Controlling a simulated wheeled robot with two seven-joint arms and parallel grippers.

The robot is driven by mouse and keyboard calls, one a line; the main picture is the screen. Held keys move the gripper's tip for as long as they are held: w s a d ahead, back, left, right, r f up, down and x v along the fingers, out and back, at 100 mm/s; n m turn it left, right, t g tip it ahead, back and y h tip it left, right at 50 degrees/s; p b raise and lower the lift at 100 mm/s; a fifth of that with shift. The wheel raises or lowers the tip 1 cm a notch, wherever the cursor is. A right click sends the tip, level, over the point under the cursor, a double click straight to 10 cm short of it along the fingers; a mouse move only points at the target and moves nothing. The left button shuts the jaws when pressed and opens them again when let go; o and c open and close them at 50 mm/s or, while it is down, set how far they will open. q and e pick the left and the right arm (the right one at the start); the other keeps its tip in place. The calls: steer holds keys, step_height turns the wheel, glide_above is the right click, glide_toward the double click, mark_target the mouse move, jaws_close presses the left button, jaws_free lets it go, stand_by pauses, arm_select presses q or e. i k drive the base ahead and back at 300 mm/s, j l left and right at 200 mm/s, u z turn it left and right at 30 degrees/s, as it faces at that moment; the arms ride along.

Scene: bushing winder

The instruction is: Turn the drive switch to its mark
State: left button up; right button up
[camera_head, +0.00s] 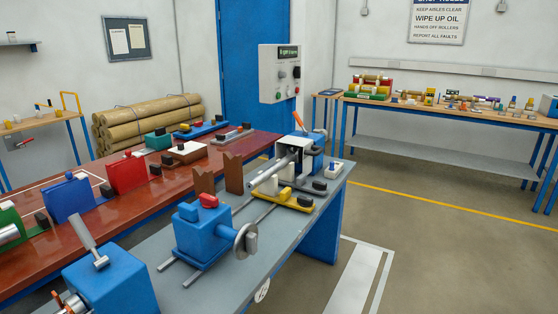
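A grey-white control panel (279,73) is mounted in front of the blue door, with a dark display at its top. Round green and dark controls sit on its face, with a red one low down. A black knob (296,72) shows at its right side. Neither of my grippers is in view.
On the grey bench stand a blue headstock with an orange lever (311,150), a blue unit with a handwheel (203,233) and a blue block with a grey lever (112,282). A red-brown table (130,205) holds several fixtures. The floor at right (430,240) is clear.

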mark_target(298, 70)
steer(key=i+l, duration=0.2)
steer(key=i, duration=0.3)
steer(key=i+l, duration=0.15)
steer(key=i, duration=0.4)
steer(key=i+l, duration=0.2)
steer(key=i, duration=0.3)
steer(key=i+l, duration=0.45)
steer(key=l, duration=0.15)
steer(key=i+l+z, duration=0.1)
steer(key=i+l, duration=0.35)
steer(key=l, duration=0.15)
